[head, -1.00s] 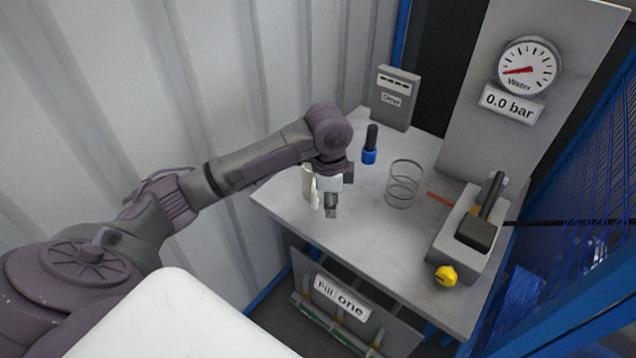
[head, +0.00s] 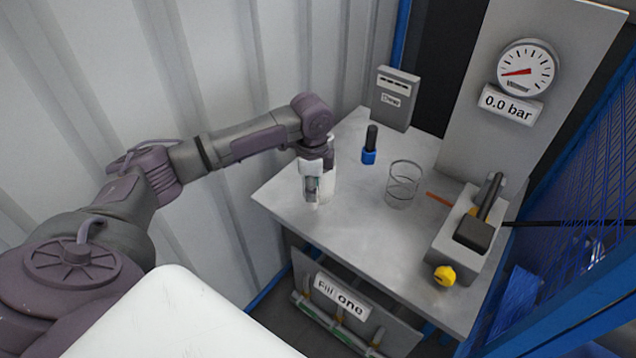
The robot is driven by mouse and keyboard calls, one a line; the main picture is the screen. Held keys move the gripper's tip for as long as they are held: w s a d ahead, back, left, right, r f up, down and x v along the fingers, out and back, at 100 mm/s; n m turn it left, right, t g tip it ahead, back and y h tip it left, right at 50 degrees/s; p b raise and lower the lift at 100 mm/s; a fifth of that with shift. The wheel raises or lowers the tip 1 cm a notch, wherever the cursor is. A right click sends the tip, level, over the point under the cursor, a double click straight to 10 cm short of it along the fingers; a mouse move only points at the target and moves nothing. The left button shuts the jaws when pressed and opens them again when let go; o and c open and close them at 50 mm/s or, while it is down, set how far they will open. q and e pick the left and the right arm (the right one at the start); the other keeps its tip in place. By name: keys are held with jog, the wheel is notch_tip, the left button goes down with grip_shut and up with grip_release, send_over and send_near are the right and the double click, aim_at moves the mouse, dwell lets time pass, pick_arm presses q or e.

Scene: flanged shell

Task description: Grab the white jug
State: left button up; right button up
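The white jug (head: 312,201) stands near the left edge of the grey bench and is mostly hidden behind my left gripper. Only a small pale part of it shows low down, at the fingers. My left gripper (head: 313,188) points down in front of the jug, overlapping it in the picture. The fingers are small and partly merged with the jug, so I cannot tell whether they touch it or are closed. My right gripper is not in view.
A blue and black bottle-like item (head: 370,146) and a wire-like clear cylinder (head: 403,184) stand right of the jug. Farther right is a grey block with a black lever (head: 474,232) and a yellow knob (head: 445,275). The bench's front middle (head: 350,235) is clear.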

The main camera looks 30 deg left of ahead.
aim_at(314, 210)
pick_arm(q)
notch_tip(314, 210, down, 5)
jog(key=shift+w+d+r+p, duration=0.1)
jog(key=shift+w+r+p, duration=0.05)
jog(key=shift+p, duration=0.25)
grip_shut()
jog(key=shift+r, duration=0.1)
